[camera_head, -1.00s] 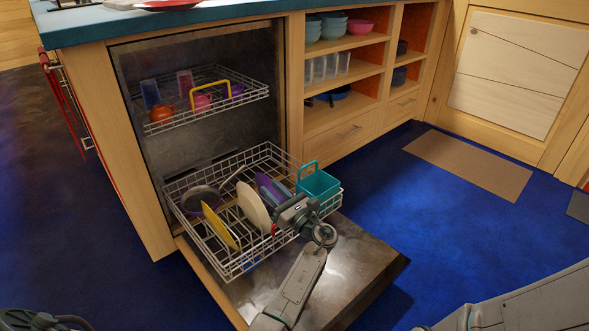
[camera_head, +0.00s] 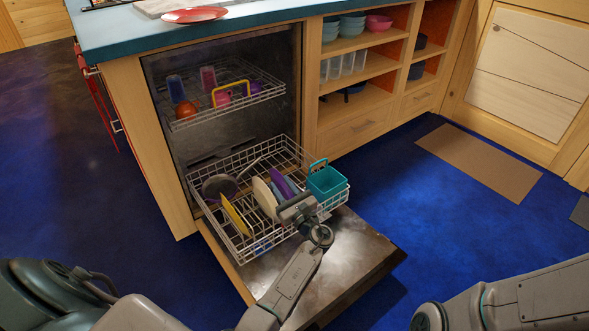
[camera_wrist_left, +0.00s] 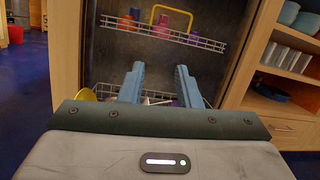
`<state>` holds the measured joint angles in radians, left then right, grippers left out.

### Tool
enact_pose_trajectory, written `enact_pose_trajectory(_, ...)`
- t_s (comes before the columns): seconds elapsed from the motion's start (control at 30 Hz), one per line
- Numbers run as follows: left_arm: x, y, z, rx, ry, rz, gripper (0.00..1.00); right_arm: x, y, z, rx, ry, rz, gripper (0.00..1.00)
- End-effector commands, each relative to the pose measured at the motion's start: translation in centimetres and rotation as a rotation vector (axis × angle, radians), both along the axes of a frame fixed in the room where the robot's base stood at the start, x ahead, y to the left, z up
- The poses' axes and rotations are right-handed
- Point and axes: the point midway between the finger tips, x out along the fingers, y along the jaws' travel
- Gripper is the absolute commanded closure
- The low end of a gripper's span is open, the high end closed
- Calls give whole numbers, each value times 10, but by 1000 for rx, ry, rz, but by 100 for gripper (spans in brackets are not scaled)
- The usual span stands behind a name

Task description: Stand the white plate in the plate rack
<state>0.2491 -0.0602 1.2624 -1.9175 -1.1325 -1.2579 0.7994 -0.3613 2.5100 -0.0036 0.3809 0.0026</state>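The white plate (camera_head: 265,197), cream in this light, stands on edge in the dishwasher's pulled-out lower rack (camera_head: 247,249). A yellow plate (camera_head: 235,216) stands to its left and a purple plate (camera_head: 282,187) to its right. My left gripper (camera_head: 292,207) is at the rack's front right, just right of the white plate; contact cannot be told. In the left wrist view its two blue fingers (camera_wrist_left: 159,88) are spread apart, with no object clearly between them. Part of a yellow rim (camera_wrist_left: 84,95) shows left of them. My right gripper is out of view.
A teal basket (camera_head: 327,182) sits at the rack's right end, close to my left gripper. The upper rack (camera_head: 225,105) holds cups. The open dishwasher door (camera_head: 350,245) lies below.

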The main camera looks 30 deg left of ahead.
Motion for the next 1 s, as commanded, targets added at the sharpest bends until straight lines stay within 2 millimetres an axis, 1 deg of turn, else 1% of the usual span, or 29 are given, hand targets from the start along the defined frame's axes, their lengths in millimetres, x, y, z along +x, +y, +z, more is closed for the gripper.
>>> enact_pose_trajectory(0.03,-4,-3,10,-15,-11,-20,70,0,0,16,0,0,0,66)
enact_pose_trajectory(0.47,-28,-27,39,-175,-140,-223,70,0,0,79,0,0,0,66)
enact_pose_trajectory(0.67,-40,-41,59,-270,-194,-330,70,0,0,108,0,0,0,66)
enact_pose_trajectory(1.0,-59,-66,97,-450,-267,-507,70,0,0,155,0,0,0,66)
